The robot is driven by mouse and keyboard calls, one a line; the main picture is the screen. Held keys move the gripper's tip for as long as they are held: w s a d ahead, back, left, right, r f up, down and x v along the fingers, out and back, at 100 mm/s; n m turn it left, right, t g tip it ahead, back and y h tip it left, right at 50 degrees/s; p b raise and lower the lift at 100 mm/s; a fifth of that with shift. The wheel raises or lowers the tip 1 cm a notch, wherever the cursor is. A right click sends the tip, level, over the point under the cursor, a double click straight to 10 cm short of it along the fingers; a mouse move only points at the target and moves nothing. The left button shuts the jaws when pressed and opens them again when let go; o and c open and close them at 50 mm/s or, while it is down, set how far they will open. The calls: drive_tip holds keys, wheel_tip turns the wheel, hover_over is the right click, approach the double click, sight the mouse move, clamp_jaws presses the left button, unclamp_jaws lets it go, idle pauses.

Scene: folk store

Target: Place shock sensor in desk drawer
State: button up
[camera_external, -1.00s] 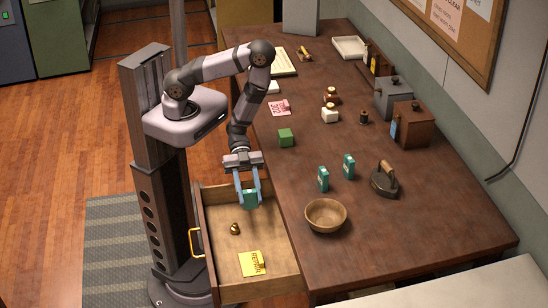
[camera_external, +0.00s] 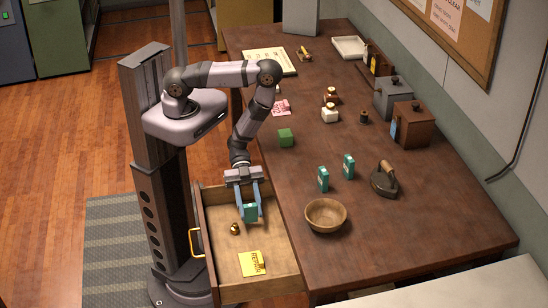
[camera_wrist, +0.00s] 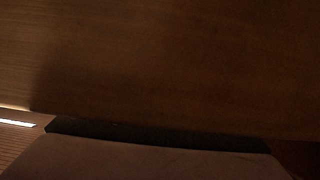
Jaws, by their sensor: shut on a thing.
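The shock sensor (camera_external: 250,212) appears to be the small teal box between my fingers. My gripper (camera_external: 250,206) points down and is shut on it. Both are over the back part of the open desk drawer (camera_external: 282,262), low down within its walls. I cannot tell whether the box touches the drawer floor. The wrist view is dark, with a brown wooden surface and a pale form along the bottom.
Two similar teal boxes (camera_external: 323,179) (camera_external: 348,166) stand on the desk (camera_external: 400,225). A wooden bowl (camera_external: 326,215) is near the desk edge beside the drawer. A green cube (camera_external: 286,138) and an iron (camera_external: 385,180) are farther off. The drawer's front right is clear.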

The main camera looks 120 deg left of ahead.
drive_tip(key=shift+f+b, duration=0.5)
drive_tip(key=shift+f, duration=0.1)
drive_tip(key=o, duration=1.1)
drive_tip(key=shift+r+p, duration=0.4)
drive_tip(key=shift+r, duration=0.05)
drive_tip(key=p+v, duration=0.1)
drive_tip(key=v, duration=0.1)
drive_tip(key=p+v, duration=0.1)
drive_tip(key=v, duration=0.2)
drive_tip(key=shift+a+r, duration=0.1)
drive_tip(key=shift+r, duration=0.2)
drive_tip(key=shift+r+p, duration=3.05)
drive_tip(key=shift+r, duration=0.35)
